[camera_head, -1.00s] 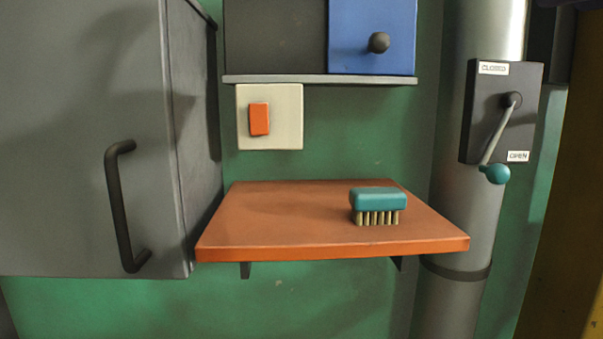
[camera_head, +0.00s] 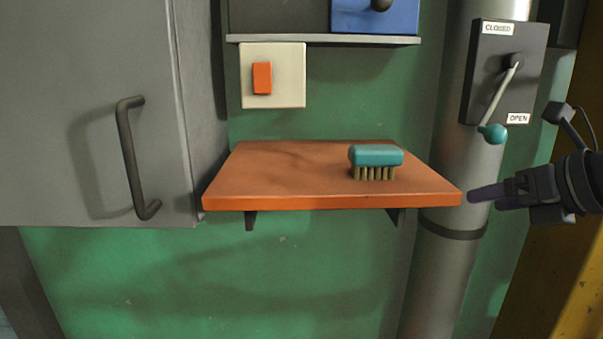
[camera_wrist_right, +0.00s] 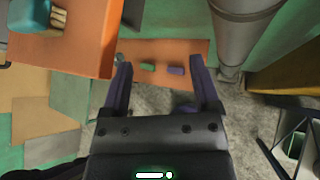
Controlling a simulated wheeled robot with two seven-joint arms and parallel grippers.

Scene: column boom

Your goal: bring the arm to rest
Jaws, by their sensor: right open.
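My right gripper (camera_head: 485,194) comes in from the right edge in the head view, level with the shelf's front right corner and in front of the grey pipe. In the right wrist view its two purple fingers (camera_wrist_right: 162,90) stand apart with nothing between them; the gripper is open. The orange shelf (camera_head: 300,203) carries a teal brush (camera_head: 376,156) with its bristles down. The shelf (camera_wrist_right: 92,50) and brush (camera_wrist_right: 30,18) also show at upper left in the right wrist view, apart from the fingers. My left gripper is in neither current view.
A grey cabinet with a dark handle (camera_head: 133,160) stands at left. A lever (camera_head: 497,100) with a teal knob points toward OPEN on the pipe (camera_head: 440,275). An orange-red switch (camera_head: 262,78) is on the wall. Below, an orange surface (camera_wrist_right: 185,52) bears small green and purple pieces.

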